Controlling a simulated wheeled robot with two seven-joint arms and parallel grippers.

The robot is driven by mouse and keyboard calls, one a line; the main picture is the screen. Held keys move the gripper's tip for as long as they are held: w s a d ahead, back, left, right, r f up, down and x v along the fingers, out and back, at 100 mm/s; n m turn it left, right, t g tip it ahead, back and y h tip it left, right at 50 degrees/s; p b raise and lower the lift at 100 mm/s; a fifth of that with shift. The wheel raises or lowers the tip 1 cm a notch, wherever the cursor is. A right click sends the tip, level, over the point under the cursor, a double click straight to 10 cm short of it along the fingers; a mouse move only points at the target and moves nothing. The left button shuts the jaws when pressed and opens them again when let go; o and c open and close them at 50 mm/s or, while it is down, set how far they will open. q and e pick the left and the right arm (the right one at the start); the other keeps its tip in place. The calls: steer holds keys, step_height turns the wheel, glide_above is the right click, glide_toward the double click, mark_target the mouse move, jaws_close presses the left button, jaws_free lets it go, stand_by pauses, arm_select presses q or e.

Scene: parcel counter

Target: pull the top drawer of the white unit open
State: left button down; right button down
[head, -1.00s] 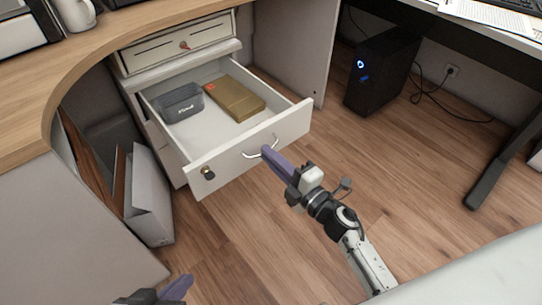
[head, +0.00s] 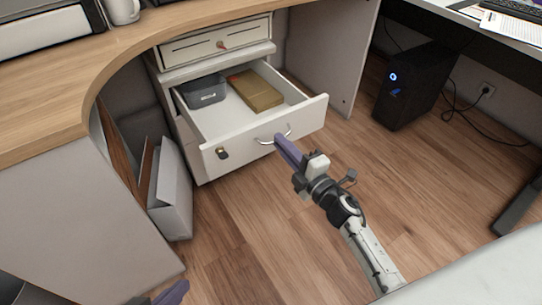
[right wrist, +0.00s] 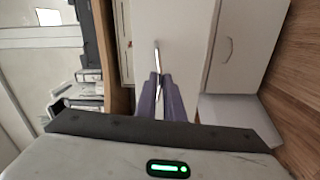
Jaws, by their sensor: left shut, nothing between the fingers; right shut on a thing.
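The white unit (head: 187,138) stands under the curved counter. Its top drawer (head: 250,152) is part-way out, with a curved metal handle (head: 264,141) on its front. A grey bin (head: 203,92) and a gold-brown box (head: 256,91) lie in the drawer. My right gripper (head: 278,139) has its purple fingers shut on the handle; in the right wrist view the bright handle (right wrist: 157,58) shows at the fingertips. My left gripper (head: 184,285) is shut and empty at the bottom edge, largely cut off, well away from the unit.
A white slotted box (head: 208,46) sits above the drawer. Grey folders (head: 171,190) lean left of the unit. A black computer (head: 408,88) stands on the floor at right, with cables behind it. The wooden floor (head: 270,240) before the drawer is clear apart from my arm.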

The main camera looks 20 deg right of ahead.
arm_select(q)
steer(key=shift+s+a, duration=0.2)
arm_select(e)
steer(key=shift+w, duration=0.3)
arm_select(q)
steer(key=shift+r, duration=0.1)
arm_select(e)
steer(key=c, duration=1.9)
jaws_free()
steer(key=shift+o, duration=0.2)
arm_select(q)
steer(key=shift+s+a+y+p, duration=0.3)
steer(key=shift+a+p, duration=0.2)
steer(key=shift+p, duration=0.45)
arm_select(e)
steer(key=v, duration=1)
steer(key=shift+s, duration=0.15)
arm_select(q)
steer(key=shift+w, duration=0.1)
